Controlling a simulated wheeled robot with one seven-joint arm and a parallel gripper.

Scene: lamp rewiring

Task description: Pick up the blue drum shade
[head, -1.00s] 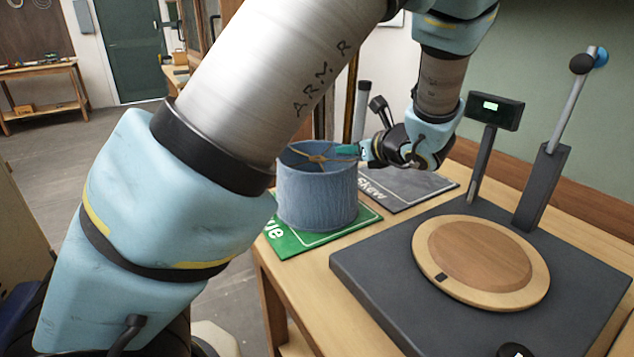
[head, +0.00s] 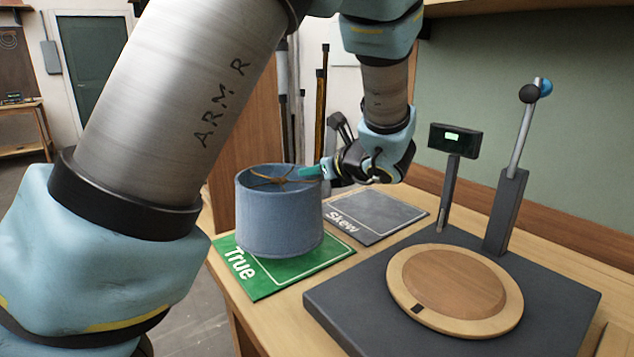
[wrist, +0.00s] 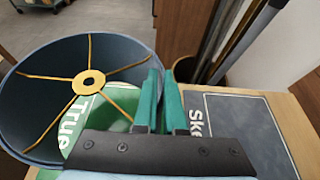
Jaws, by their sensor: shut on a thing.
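The blue drum shade (head: 279,222) is upright over the green "True" mat (head: 258,285). I cannot tell whether its lower edge touches the mat or hangs just above it. In the wrist view the open top of the shade (wrist: 128,57) shows brass spokes and a centre ring. My gripper (head: 318,171) is at the shade's right rim, with its green fingers (wrist: 161,95) close together and shut on the rim. The fingers hide the pinched part of the rim.
The grey "Skew" mat (head: 376,214) lies empty to the right of the shade. A dark base with a round wooden turntable (head: 455,290), a small display (head: 453,140) and a lever post (head: 507,210) stands at the right. Several upright rods (head: 321,110) are behind.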

